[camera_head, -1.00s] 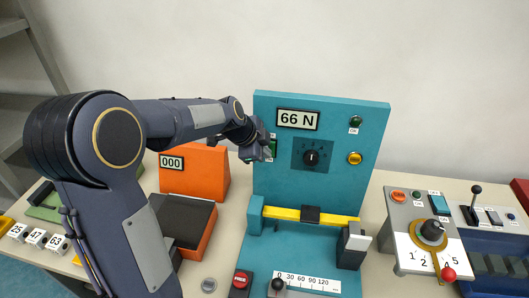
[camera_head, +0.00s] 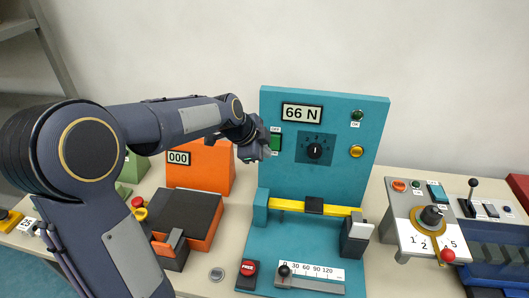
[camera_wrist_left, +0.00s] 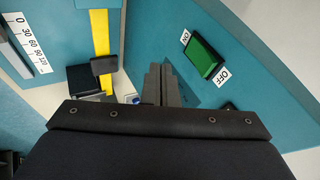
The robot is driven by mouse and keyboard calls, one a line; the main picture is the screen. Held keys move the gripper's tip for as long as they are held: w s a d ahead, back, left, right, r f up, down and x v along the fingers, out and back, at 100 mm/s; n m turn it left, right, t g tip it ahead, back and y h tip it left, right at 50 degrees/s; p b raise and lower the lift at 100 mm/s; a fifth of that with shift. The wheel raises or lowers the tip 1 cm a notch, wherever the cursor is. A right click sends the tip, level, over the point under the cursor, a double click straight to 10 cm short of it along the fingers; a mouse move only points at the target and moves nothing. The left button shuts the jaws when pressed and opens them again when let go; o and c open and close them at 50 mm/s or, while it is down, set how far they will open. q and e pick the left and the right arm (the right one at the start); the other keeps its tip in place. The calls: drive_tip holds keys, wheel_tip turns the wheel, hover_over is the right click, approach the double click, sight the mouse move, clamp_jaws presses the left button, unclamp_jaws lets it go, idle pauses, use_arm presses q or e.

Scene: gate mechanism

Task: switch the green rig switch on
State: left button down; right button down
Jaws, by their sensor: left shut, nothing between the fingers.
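The green rig switch (camera_head: 275,141) is a rocker on the left part of the upright teal panel (camera_head: 340,106). An OFF label shows above it in the head view. In the left wrist view the green rocker (camera_wrist_left: 208,58) shows whole, between an ON label and an OFF label; I cannot tell which side is pressed in. My left gripper (camera_head: 263,151) is at the panel's left edge, just left of and below the switch. Its shut, empty fingers (camera_wrist_left: 161,84) appear beside the rocker in the wrist view, apart from it. My right gripper is not in view.
The panel carries a "66 N" display (camera_head: 301,113), a black dial (camera_head: 314,151) and a yellow button (camera_head: 357,151). A yellow bar (camera_head: 285,205) crosses below. An orange box (camera_head: 205,165) stands left, a grey console (camera_head: 405,213) right.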

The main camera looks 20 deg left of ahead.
use_arm(q)
drive_tip(key=s+v, duration=0.1)
drive_tip(key=v, duration=0.6)
drive_tip(key=shift+s+b, duration=0.3)
drive_tip(key=shift+b, duration=0.05)
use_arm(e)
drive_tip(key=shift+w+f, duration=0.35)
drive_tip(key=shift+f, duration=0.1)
use_arm(q)
drive_tip(key=shift+f, duration=0.15)
drive_tip(key=s+d+f+n, duration=0.2)
drive_tip(key=s+n, duration=0.3)
drive_tip(key=s, duration=0.2)
drive_tip(key=s+d+f+n, duration=0.2)
drive_tip(key=s+n, duration=0.3)
drive_tip(key=s, duration=0.3)
drive_tip(key=s+d+f+n+h, duration=0.1)
drive_tip(key=s+d+f+n, duration=0.1)
drive_tip(key=s+f+n, duration=0.2)
drive_tip(key=s+n, duration=0.2)
drive_tip(key=s, duration=0.2)
drive_tip(key=shift+s+d+g, duration=0.2)
drive_tip(key=shift+g, duration=0.2)
